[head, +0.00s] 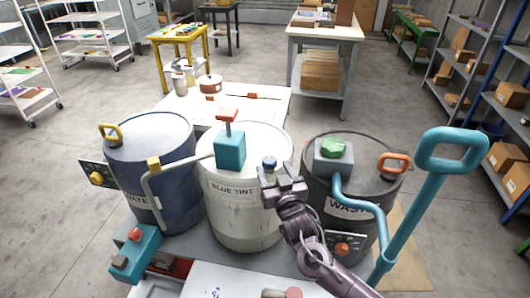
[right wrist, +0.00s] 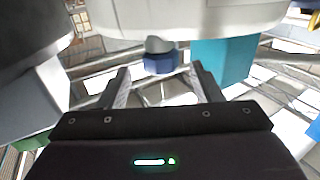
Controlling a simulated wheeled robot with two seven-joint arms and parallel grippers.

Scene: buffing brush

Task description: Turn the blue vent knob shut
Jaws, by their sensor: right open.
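The blue vent knob (head: 269,163) stands on the top of the white drum (head: 240,217) labelled BLUE TINT, near its right rim. In the right wrist view the knob (right wrist: 160,63) is a blue cap on a grey stem, seen roughly between the fingertips and beyond them. My right gripper (head: 281,180) is open and empty, just to the near right of the knob in the head view. Its two fingers (right wrist: 160,76) are spread apart. I see no finger touching the knob. My left gripper is not in view.
A teal pump box (head: 230,151) with a red top stands on the same drum. A dark WASTE drum (head: 348,172) with a green knob (head: 333,148) and teal pipe is close on the right. A navy drum (head: 150,160) stands left, a grey pipe (head: 150,193) running before it.

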